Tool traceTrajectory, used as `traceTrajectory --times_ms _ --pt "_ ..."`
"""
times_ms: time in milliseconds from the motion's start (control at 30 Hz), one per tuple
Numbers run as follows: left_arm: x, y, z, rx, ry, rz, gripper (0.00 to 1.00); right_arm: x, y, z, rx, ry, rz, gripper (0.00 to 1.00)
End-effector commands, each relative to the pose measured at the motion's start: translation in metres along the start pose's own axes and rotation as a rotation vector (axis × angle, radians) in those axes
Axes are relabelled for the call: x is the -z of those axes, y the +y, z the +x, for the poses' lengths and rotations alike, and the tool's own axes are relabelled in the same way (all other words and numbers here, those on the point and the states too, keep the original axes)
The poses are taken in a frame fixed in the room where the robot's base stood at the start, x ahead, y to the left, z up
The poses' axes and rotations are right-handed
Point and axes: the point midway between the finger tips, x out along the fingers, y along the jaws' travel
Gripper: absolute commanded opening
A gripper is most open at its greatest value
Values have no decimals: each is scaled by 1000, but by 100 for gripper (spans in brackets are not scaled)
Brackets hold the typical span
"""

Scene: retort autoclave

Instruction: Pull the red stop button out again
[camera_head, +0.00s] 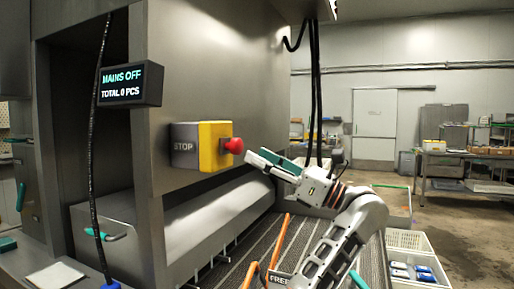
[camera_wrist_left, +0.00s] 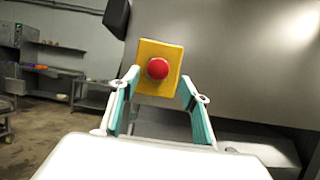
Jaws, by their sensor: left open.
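The red stop button (camera_head: 234,145) sticks out from the face of a yellow box (camera_head: 213,146) with a grey side marked STOP, fixed to the steel machine wall. My left gripper (camera_head: 257,160) is just to the right of the button in the head view, tilted up towards it. In the left wrist view the round red button (camera_wrist_left: 158,68) sits on the yellow plate (camera_wrist_left: 150,88), seen between and beyond the two open fingers. The fingers appear empty and apart from the button. My right gripper is not in view.
A display (camera_head: 128,84) reads MAINS OFF, TOTAL 0 PCS. A black cable (camera_head: 92,150) hangs at the left. Below the box are a sloping steel panel (camera_head: 215,210) and a dark ribbed surface with orange bars (camera_head: 281,238). White crates (camera_head: 408,240) stand at the lower right.

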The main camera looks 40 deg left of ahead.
Motion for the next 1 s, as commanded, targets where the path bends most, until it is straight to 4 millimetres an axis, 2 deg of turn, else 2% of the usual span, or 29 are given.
traceTrajectory --times_ms 500,633,900,967,1000 --pt "-1 1 69 -4 -1 -3 46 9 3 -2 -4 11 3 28" --pt "-1 1 76 -2 -1 -1 46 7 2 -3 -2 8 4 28" --pt "0 0 76 -1 -1 0 46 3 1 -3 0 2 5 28" --pt "0 0 76 -1 -1 -1 33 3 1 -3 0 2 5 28" --pt "0 0 76 -1 -1 -1 23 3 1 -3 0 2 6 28"
